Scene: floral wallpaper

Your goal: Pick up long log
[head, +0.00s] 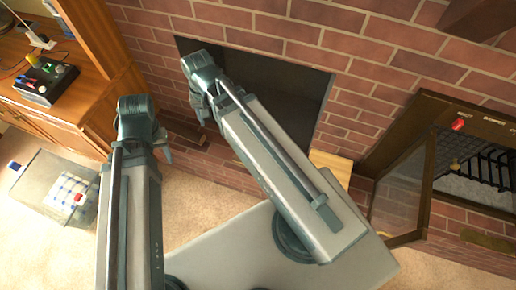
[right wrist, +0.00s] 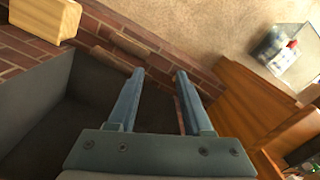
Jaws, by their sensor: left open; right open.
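A dark brown, elongated piece (head: 185,131) lies on the brick hearth ledge between my two grippers in the head view; I cannot tell for sure that it is the long log. My right gripper (head: 201,108) is in front of the dark fireplace opening. In the right wrist view its two fingers (right wrist: 160,74) are apart, with nothing held between them. A brown strip lies along the ledge just beyond the fingertips there. My left gripper (head: 165,148) is to the left, above the floor near the hearth, its fingers barely visible. It is open.
A light wooden block (head: 331,166) is on the hearth, partly behind my right arm; it also shows in the right wrist view (right wrist: 45,18). An open glass-doored stove (head: 405,190) is at right. A wooden cabinet (head: 60,140) and a clear bin (head: 38,185) are at left.

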